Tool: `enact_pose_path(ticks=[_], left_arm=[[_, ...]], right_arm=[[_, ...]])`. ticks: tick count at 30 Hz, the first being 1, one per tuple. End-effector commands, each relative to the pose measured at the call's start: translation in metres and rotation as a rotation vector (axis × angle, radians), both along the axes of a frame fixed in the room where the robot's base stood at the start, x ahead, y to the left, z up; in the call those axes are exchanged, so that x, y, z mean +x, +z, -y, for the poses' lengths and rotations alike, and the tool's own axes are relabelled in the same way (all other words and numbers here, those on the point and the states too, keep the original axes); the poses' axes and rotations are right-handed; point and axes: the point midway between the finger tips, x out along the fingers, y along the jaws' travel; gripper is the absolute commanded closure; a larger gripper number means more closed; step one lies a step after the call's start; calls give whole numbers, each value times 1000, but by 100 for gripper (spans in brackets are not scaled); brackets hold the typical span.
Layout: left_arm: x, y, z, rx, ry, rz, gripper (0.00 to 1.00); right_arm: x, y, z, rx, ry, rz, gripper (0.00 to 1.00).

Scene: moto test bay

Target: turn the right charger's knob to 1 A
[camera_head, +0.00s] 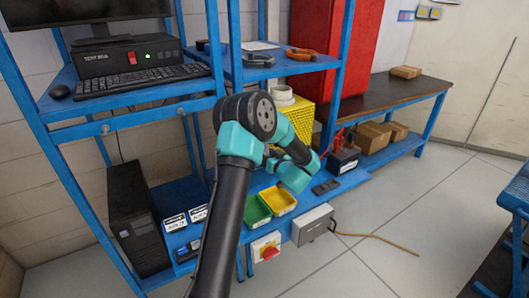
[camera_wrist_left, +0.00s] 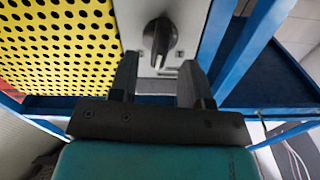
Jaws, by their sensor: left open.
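A dark rotary knob (camera_wrist_left: 160,42) sits on a pale grey charger panel (camera_wrist_left: 188,18) in the left wrist view. Its grip bar stands roughly upright in the picture; no scale markings are legible. My left gripper (camera_wrist_left: 158,72) is open and empty, its two dark fingers spread to either side of the panel below the knob, apart from it. In the head view my teal left arm covers the middle of the rack, and I cannot make out the knob or the fingertips there. My right gripper is not in view.
A yellow perforated box (camera_wrist_left: 60,45) stands left of the panel, and a blue rack post (camera_wrist_left: 238,55) is close on the right. In the head view, a black battery (camera_head: 343,160), a green bin (camera_head: 257,210) and a yellow bin (camera_head: 279,200) are on the lower shelf.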

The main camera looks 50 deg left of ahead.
Motion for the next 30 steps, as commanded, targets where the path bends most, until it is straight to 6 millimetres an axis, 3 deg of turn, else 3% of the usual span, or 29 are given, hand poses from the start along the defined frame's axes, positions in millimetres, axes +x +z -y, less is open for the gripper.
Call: enact_pose_path(ticks=[6, 17, 30], left_arm=[[5, 0, -23, 0, 0, 1, 56], [6, 0, -28, 0, -1, 0, 56], [6, 0, -27, 0, -1, 0, 98]], right_arm=[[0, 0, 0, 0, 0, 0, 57], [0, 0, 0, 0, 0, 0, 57], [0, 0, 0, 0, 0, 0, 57]])
